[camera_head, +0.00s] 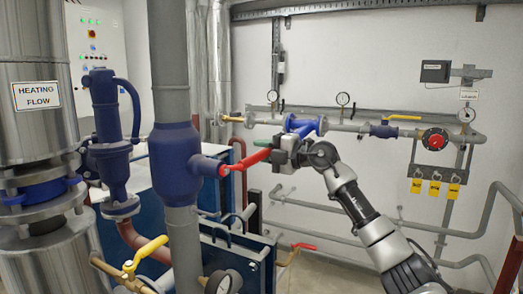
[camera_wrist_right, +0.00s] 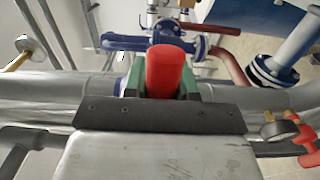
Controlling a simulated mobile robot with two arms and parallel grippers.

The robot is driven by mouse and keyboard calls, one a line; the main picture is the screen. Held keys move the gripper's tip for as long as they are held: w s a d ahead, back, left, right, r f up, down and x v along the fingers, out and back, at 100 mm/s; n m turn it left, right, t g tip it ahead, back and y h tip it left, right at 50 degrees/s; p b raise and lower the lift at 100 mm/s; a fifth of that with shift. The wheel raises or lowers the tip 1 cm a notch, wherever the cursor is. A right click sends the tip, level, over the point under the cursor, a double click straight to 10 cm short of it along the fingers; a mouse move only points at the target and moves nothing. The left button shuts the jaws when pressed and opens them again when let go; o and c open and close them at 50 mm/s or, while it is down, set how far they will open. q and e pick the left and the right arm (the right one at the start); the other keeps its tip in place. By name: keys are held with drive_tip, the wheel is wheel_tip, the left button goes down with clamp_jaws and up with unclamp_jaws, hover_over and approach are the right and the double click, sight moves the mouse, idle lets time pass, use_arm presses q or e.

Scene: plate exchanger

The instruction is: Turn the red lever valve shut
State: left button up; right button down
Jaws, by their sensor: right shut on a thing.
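The red lever (camera_head: 250,159) sticks out to the right from a blue valve body (camera_head: 176,158) on a vertical grey pipe. It slopes slightly upward to the right. My right gripper (camera_head: 275,152) is closed around its outer end. In the right wrist view the red lever (camera_wrist_right: 166,70) stands between the two green-padded fingers, which press against its sides. The fingers hide part of the lever's end in the head view. My left gripper is not in view.
Other red handles (camera_head: 303,246) and yellow handles (camera_head: 150,253) sit on nearby pipes. A pressure gauge (camera_head: 222,284) is low in front of the valve. Wall pipes with gauges and yellow tags (camera_head: 435,188) run behind my right arm. A large insulated column (camera_head: 40,120) stands at left.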

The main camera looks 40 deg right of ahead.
drive_tip(key=shift+w+f, duration=0.1)
drive_tip(key=shift+f, duration=0.2)
drive_tip(key=c, duration=1.4)
unclamp_jaws()
drive_tip(key=o, duration=0.5)
drive_tip(key=shift+d+r, duration=0.1)
drive_tip(key=b+v, duration=0.7)
drive_tip(key=v, duration=0.4)
